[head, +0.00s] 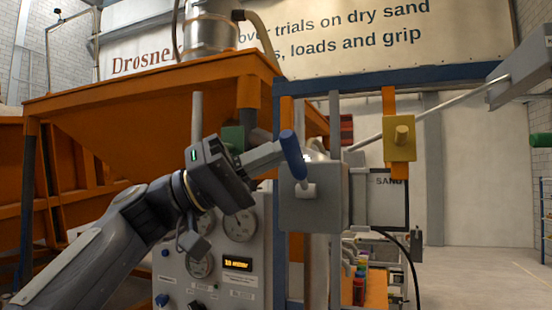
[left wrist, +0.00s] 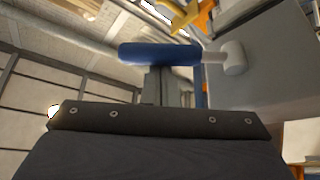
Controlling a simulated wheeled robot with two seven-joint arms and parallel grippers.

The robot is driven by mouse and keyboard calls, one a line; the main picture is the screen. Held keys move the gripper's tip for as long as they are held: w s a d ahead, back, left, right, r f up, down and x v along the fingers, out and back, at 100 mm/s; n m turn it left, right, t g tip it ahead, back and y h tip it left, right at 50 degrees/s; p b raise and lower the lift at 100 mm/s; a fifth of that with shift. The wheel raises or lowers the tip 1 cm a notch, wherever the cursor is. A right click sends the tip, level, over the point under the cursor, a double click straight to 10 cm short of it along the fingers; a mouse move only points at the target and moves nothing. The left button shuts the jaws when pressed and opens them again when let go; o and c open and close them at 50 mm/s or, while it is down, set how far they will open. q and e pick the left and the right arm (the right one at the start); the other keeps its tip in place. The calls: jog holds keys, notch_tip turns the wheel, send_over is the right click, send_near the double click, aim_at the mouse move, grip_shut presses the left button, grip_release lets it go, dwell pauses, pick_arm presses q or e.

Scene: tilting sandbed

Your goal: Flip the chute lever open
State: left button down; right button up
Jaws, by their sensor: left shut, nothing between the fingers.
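The chute lever has a blue handle (head: 293,155) that stands nearly upright, leaning a little left at the top. Its pale grey hub (head: 306,190) sits on the front of a grey box (head: 312,212). My left gripper (head: 280,152) is shut and empty, with its fingertips right beside the handle on its left. I cannot tell whether they touch it. In the left wrist view the blue handle (left wrist: 158,54) lies across the picture beyond the shut fingers (left wrist: 160,88), with the hub (left wrist: 234,57) to its right. My right gripper is not in view.
An orange hopper (head: 130,105) stands behind my left arm. A gauge panel (head: 220,275) is below the gripper. A blue frame post (head: 281,250) stands beside the grey box. A yellow block with a knob (head: 400,137) and a slanted rod (head: 435,108) are to the right.

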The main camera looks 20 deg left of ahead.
pick_arm(q)
notch_tip(320, 180, down, 8)
jog(key=s+m+g+b, duration=0.1)
jog(key=m+g+b, duration=0.8)
jog(key=m, duration=1.1)
jog(key=shift+s+r+m+g+b, duration=0.3)
jog(key=shift+s+g+b, duration=0.1)
jog(key=shift+g, duration=1.7)
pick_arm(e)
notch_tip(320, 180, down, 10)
pick_arm(q)
jog(key=shift+f, duration=0.1)
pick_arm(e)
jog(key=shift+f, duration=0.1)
